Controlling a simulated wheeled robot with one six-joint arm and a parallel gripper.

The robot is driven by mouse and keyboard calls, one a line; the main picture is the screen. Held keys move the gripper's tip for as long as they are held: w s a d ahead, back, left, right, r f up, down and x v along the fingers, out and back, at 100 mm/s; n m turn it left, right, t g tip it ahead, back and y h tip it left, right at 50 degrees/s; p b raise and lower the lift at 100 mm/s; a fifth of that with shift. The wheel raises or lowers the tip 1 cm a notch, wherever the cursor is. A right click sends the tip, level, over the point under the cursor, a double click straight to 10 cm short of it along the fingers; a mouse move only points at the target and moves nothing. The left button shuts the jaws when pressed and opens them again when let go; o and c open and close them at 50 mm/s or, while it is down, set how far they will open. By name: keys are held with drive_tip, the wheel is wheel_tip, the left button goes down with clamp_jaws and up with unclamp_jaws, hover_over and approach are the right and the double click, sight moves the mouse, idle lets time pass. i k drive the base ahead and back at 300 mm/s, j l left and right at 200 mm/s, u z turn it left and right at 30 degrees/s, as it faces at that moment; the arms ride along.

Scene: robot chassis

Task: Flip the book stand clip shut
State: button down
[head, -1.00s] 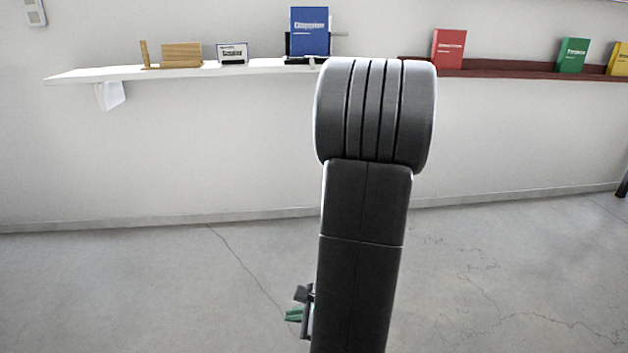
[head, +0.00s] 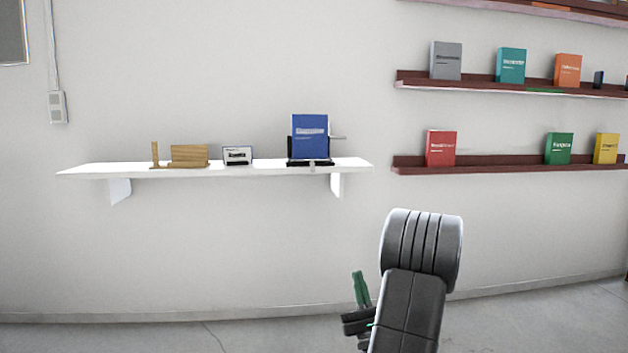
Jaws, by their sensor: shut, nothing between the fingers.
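The black book stand (head: 312,162) stands on the white wall shelf, towards its right end. A blue book (head: 310,136) rests upright in it. A small light piece (head: 312,163) shows at the stand's front edge. My gripper (head: 360,288), with green fingers, is low in the picture, well below and to the right of the stand. It is shut and empty, beside my black arm, and touches nothing.
The white shelf (head: 270,167) also carries a wooden holder (head: 189,155) and a small framed card (head: 237,155). Dark red shelves with books (head: 440,148) hang to the right. The wall below the white shelf is clear.

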sight(311, 162)
drive_tip(key=i+j, duration=0.25)
drive_tip(key=i, duration=0.25)
drive_tip(key=i+j+z, duration=0.1)
drive_tip(key=i+j, duration=0.2)
drive_tip(key=i, duration=0.25)
drive_tip(key=i+j, duration=0.3)
drive_tip(key=i, duration=0.2)
drive_tip(key=i+j+z, duration=0.1)
drive_tip(key=i+j, duration=0.2)
drive_tip(key=i, duration=0.2)
